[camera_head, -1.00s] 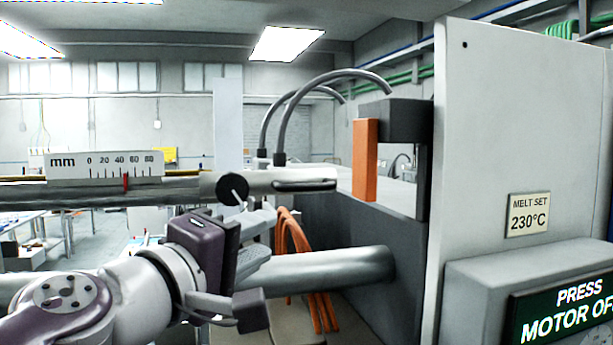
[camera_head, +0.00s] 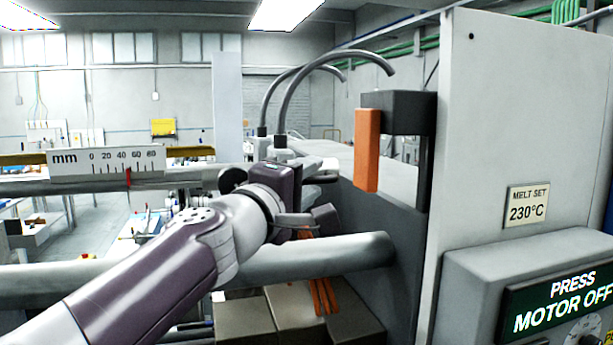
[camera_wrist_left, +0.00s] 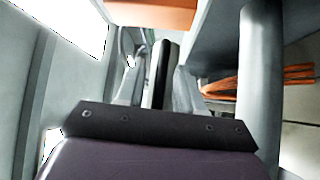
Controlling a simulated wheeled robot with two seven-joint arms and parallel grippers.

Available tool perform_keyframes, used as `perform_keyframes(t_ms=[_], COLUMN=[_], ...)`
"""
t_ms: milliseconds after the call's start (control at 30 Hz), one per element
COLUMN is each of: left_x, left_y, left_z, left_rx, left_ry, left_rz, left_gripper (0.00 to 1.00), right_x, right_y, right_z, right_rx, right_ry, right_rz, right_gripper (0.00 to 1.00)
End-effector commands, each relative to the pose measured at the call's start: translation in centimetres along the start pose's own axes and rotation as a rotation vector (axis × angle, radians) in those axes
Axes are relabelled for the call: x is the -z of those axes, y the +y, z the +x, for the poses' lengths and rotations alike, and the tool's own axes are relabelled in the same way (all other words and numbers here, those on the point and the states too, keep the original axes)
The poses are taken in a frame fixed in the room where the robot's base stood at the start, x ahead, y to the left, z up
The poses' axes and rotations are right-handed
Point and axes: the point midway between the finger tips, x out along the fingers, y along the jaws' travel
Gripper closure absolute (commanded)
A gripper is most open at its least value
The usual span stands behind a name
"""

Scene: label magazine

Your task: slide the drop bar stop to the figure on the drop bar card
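The drop bar (camera_head: 195,176) runs level across the left of the head view. A black round stop (camera_head: 231,179) sits on it, partly hidden behind my left wrist. A white mm scale (camera_head: 107,163) stands above the bar, its red pointer (camera_head: 128,178) between 40 and 60. My left gripper (camera_head: 312,166) is at the bar's right part, its fingers mostly hidden by its dark body. In the left wrist view the gripper (camera_wrist_left: 158,68) has its fingers apart, with a dark cylinder (camera_wrist_left: 160,75) between them; a firm grip does not show. No drop bar card is seen.
An orange block (camera_head: 367,150) hangs from a dark bracket right of the gripper. A grey machine cabinet (camera_head: 500,110) fills the right side. A thick grey pipe (camera_head: 330,256) runs below the wrist. Grey hoses (camera_head: 300,90) arch behind it.

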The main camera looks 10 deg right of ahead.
Motion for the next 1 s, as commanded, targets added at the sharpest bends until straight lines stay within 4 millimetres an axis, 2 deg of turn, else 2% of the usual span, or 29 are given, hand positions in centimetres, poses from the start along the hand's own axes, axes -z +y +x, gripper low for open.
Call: perform_keyframes(t_ms=[100,133,233,267,767,800,833,1000], left_x=[-0.01,-0.01,-0.01,-0.01,-0.25,-0.26,-0.26,-0.25], left_y=[-0.03,-0.03,-0.03,-0.03,-0.11,-0.12,-0.11,-0.09], left_z=[-0.02,-0.02,-0.03,-0.03,0.23,0.23,0.23,0.22], left_rx=[0.000,0.000,0.000,0.000,0.003,0.003,0.003,0.002], left_ry=[0.000,0.000,0.000,0.000,-0.001,-0.001,-0.001,-0.001], left_rz=[0.000,0.000,0.000,0.000,0.000,0.000,0.000,0.000], left_gripper=[0.64,0.67,0.99,1.00,1.00,0.73,0.64,0.64], right_x=[0.00,0.00,0.00,0.00,-0.04,-0.04,-0.04,-0.03], right_y=[0.00,0.00,0.00,0.00,0.00,0.00,0.00,0.00], right_z=[0.03,0.03,0.03,0.03,0.32,0.32,0.32,0.32], right_rx=[0.000,0.000,0.000,0.000,0.000,0.000,0.000,0.000], right_ry=[0.000,0.000,0.000,0.000,0.000,0.000,0.000,0.000], right_rz=[0.000,0.000,0.000,0.000,0.000,0.000,0.000,0.000], right_gripper=[0.65,0.65,0.65,0.65,0.65,0.65,0.65,0.65])
